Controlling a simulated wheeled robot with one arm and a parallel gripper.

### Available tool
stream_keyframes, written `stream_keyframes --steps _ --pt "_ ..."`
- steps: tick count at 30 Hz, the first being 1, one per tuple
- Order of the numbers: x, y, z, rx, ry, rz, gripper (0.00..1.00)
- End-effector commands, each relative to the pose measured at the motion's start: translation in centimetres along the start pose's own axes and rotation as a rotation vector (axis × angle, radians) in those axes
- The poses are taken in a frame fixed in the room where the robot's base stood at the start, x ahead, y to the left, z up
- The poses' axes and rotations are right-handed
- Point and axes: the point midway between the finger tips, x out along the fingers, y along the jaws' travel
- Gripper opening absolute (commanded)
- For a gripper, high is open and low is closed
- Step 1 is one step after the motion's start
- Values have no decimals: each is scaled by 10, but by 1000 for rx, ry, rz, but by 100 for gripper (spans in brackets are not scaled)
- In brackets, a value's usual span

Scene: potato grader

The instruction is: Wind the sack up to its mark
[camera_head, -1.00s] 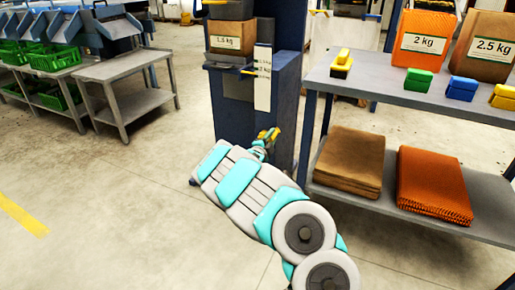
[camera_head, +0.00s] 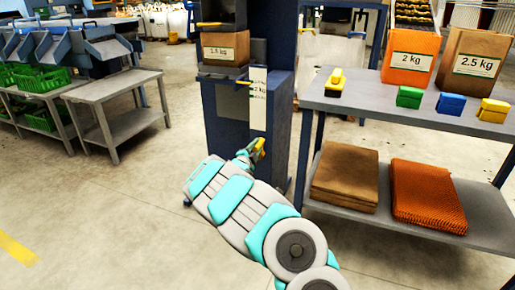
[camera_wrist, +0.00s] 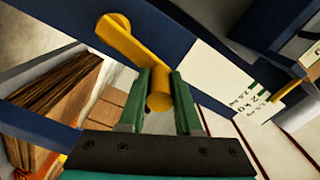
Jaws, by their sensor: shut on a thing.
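The brown sack (camera_head: 225,49), with a label that seems to read 1.5 kg, sits on a small shelf (camera_head: 222,72) under a dark hopper on the blue column. A yellow pointer (camera_head: 237,81) lies beside the upper part of a white mark card (camera_head: 258,98); the wrist view shows the pointer (camera_wrist: 291,87) and card (camera_wrist: 215,78) too, but not exactly which mark it meets. A yellow crank (camera_wrist: 127,40) is on the column. My gripper (camera_wrist: 160,88) is shut on the crank's round knob (camera_wrist: 159,102), its green fingers on either side.
A grey table (camera_head: 415,105) at right holds a 2 kg orange sack (camera_head: 410,55), a 2.5 kg brown sack (camera_head: 476,57) and coloured blocks. Folded sacks (camera_head: 345,177) lie on its lower shelf. A low grey table (camera_head: 118,88) stands left. The floor between is clear.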

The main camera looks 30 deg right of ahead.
Motion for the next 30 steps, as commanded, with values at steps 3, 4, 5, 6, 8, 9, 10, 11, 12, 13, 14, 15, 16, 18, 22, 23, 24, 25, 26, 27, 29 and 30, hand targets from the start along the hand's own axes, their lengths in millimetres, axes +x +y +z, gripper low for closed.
stream_keyframes --steps 3,4,5,6,8,9,10,11,12,13,14,15,16,18,22,23,24,25,26,27,29,30 --pt "-1 -4 2 2 -3 -5 0" --pt "-1 -4 2 2 -3 -6 0" --pt "-1 -4 3 2 -3 -6 0" --pt "-1 -4 3 2 -3 -6 0" --pt "-1 -4 3 2 -3 -6 0" --pt "-1 -4 3 2 -3 -6 0" --pt "-1 -4 3 2 -4 -6 0" --pt "-1 -5 3 2 -3 -6 0" --pt "-1 -5 3 2 -4 -6 0" --pt "-1 -5 3 2 -4 -6 0" --pt "-1 -5 3 2 -4 -6 0" --pt "-1 -5 3 2 -4 -6 0" --pt "-1 -5 3 2 -4 -6 0" --pt "-1 -5 3 1 -4 -7 0" --pt "-1 -4 3 1 -4 -6 45" --pt "-1 -4 3 1 -4 -5 48" --pt "-1 -4 3 1 -3 -5 53" --pt "-1 -4 3 1 -3 -4 56" --pt "-1 -3 2 1 -3 -4 59" --pt "-1 -3 2 1 -2 -4 62" --pt "0 -3 2 1 -2 -3 62" --pt "0 -2 2 1 -2 -3 62"
